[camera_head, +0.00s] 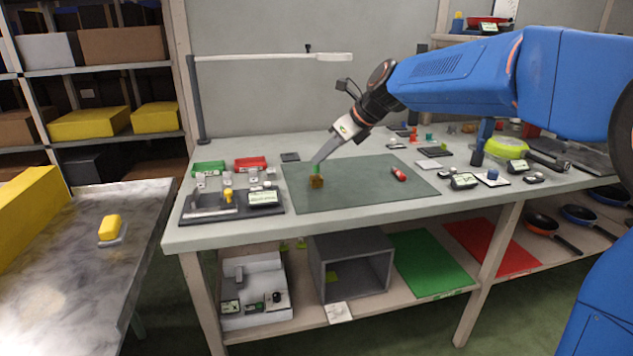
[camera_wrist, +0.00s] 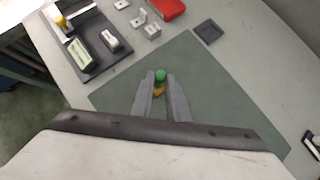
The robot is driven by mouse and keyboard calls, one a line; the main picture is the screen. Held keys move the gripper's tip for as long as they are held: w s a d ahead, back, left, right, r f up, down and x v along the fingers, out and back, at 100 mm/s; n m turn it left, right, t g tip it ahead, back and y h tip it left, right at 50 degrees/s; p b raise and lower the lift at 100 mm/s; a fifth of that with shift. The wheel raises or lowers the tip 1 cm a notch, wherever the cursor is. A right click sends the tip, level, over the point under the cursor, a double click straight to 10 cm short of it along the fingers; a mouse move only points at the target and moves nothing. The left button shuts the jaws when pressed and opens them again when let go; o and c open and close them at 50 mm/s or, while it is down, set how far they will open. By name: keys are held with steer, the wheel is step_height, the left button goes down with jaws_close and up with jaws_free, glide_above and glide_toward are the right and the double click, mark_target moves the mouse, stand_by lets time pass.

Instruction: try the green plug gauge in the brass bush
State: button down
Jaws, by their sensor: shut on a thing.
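The green plug gauge (camera_head: 317,169) is between the fingertips of my gripper (camera_head: 319,162), which is shut on it over the mat. In the wrist view its round green end (camera_wrist: 160,75) shows between the fingertips (camera_wrist: 160,80). The small brass bush (camera_head: 316,182) is on the green mat directly below the gauge. Part of the bush also shows between my fingers in the wrist view (camera_wrist: 159,92). The gauge appears to meet the top of the bush, but I cannot tell whether its lower end is inside the bore.
A red cylinder (camera_head: 399,174) lies on the mat (camera_head: 350,197) to the right. A dark tray (camera_head: 232,216) with a measuring device and a display stands left. Green (camera_head: 209,168) and red (camera_head: 250,164) bins are behind it. The mat around the bush is clear.

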steer(key=shift+r, duration=2.35)
steer(key=shift+r, duration=0.1)
